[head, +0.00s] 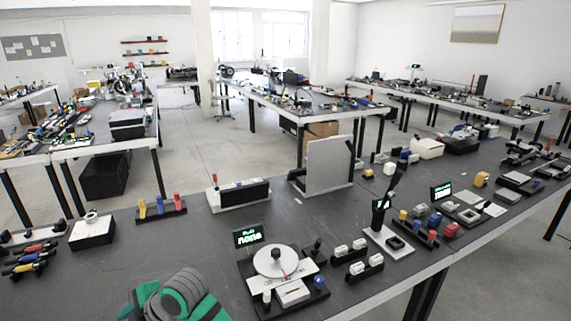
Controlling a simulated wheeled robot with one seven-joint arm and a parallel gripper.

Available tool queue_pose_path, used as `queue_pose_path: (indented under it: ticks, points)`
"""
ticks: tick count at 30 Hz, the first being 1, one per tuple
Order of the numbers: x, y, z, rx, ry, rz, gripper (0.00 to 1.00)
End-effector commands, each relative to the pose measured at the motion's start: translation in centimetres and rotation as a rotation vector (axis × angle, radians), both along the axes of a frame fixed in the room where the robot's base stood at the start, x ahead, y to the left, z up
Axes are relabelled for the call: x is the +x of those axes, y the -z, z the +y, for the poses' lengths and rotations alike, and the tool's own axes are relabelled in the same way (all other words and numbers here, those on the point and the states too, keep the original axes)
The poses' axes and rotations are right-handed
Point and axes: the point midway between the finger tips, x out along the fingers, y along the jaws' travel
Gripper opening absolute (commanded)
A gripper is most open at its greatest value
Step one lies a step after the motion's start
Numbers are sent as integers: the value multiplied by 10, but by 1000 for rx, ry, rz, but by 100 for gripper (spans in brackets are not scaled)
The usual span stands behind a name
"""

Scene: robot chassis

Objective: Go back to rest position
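A green and grey part of my own arm (178,297) shows at the bottom edge, left of the middle, low in front of the dark table (330,222). My gripper's fingers do not show in the head view, so its opening and anything in it cannot be seen. To the right of the arm part stands a device with a round white disc (275,262) and a small lit display (248,235). The arm part appears apart from this device in the picture.
A black box with a white ring (91,231) and a rack of coloured tools (160,208) stand at the left. A grey upright panel (329,166) stands at the back. Small white parts (358,268) sit in black holders right of the disc. Bare tabletop lies between.

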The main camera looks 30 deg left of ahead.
Motion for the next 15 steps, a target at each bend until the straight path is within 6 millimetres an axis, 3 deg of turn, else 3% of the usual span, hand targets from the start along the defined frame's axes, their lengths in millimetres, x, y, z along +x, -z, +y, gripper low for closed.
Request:
queue_pose_path:
  ticks: [8, 15]
  points:
    - [23, -1, 7, 218, 327, 275, 49]
    - [59, 7, -11, 381, 620, 487, 49]
